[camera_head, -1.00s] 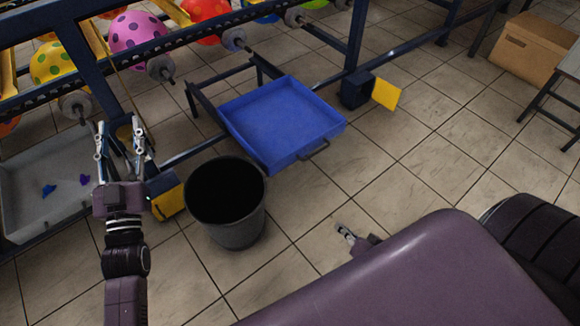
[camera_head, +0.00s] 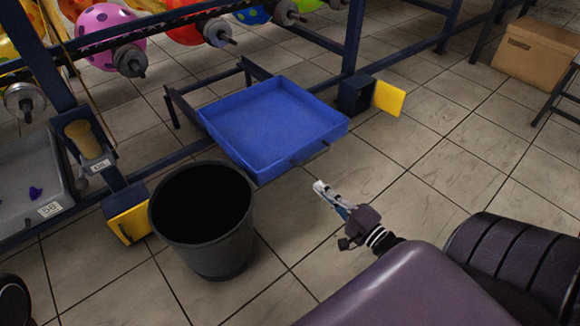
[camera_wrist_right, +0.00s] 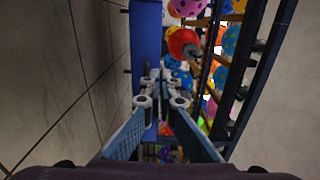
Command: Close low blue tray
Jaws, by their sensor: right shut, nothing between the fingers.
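The low blue tray (camera_head: 275,122) is pulled out from the dark blue frame, low over the tiled floor. Its dark handle (camera_head: 309,153) is on the front wall, facing me. My right gripper (camera_head: 328,192) is shut and empty, in front of the tray and a little below the handle in the picture, apart from it. In the right wrist view, the gripper's fingers (camera_wrist_right: 162,75) are together, and the blue tray (camera_wrist_right: 146,35) stands upright in the picture beyond them. My left gripper is out of view.
A black bin (camera_head: 215,245) stands in front of the tray's left side. A yellow flap (camera_head: 389,98) is at the tray's right, another yellow panel (camera_head: 128,222) left of the bin. A grey tray (camera_head: 30,180) is at far left.

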